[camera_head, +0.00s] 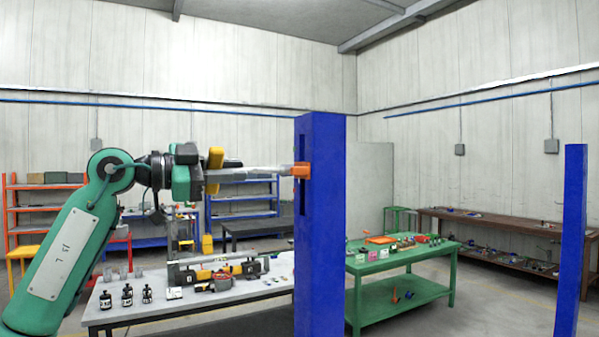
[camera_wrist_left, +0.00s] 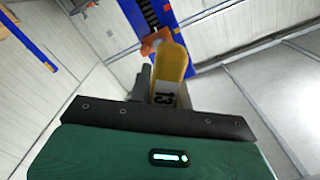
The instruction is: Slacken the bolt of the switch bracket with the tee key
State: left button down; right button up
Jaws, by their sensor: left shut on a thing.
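My left gripper (camera_head: 207,173) is shut on the tee key, whose yellow crossbar (camera_head: 215,157) stands about upright at the jaws. In the left wrist view the yellow handle (camera_wrist_left: 170,65) carries the number 13. A grey shaft (camera_head: 262,172) runs right from the gripper to the orange switch bracket (camera_head: 301,171) on the blue post (camera_head: 325,240). The bracket also shows in the left wrist view (camera_wrist_left: 151,43), just beyond the handle. The bolt is hidden, so I cannot tell whether the key is seated on it. My right gripper is not in view.
A grey table (camera_head: 110,312) with black bottles, glasses and tools stands below my left arm. A green table (camera_head: 405,259) with small parts is behind the post. A second blue post (camera_head: 571,240) stands at the right. A brown bench (camera_head: 490,222) lines the far wall.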

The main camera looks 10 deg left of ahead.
pick_arm(q)
jog(key=b+v, duration=0.1)
jog(key=v, duration=0.6)
dwell(0.6)
